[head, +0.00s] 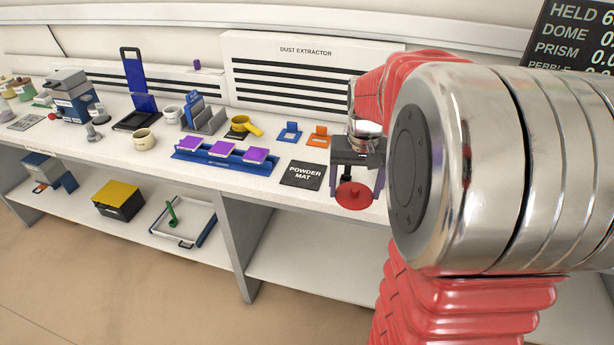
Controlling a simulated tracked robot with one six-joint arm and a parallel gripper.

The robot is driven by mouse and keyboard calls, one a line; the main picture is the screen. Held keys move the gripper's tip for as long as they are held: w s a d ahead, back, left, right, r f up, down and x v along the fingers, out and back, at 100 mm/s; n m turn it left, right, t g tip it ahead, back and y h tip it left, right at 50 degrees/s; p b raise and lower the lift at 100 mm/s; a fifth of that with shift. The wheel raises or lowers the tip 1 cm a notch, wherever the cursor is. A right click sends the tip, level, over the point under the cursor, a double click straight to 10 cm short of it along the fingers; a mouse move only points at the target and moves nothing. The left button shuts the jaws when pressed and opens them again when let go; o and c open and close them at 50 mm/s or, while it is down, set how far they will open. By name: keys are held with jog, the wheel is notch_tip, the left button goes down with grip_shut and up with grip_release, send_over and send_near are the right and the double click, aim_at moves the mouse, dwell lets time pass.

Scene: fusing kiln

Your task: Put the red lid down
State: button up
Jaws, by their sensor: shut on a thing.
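The red lid (354,196) is a round red disc with a dark knob or stem on top. It hangs below my gripper (350,178), which is shut on it by that dark stem. The lid is near the front edge of the white bench (270,190), to the right of the black powder mat (302,175). I cannot tell how high it is above the bench top. My arm hides the bench to the right of the gripper.
Left of the mat stands a blue rack (225,162) with purple pieces. Behind are a yellow scoop (243,125), a blue stand (289,132) and an orange stand (319,136). The lower shelf (320,268) is clear below the gripper.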

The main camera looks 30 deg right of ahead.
jog(key=w+a+f+n, duration=0.3)
jog(key=w+a+f, duration=0.2)
jog(key=a, duration=0.7)
jog(key=w+a+f+n, duration=0.3)
jog(key=w+a+f, duration=0.2)
jog(key=w+a, duration=0.5)
jog(key=shift+a+f+n+y, duration=0.2)
jog(key=shift+a+n+y, duration=0.2)
jog(key=shift+a, duration=0.65)
jog(key=shift+s, duration=0.1)
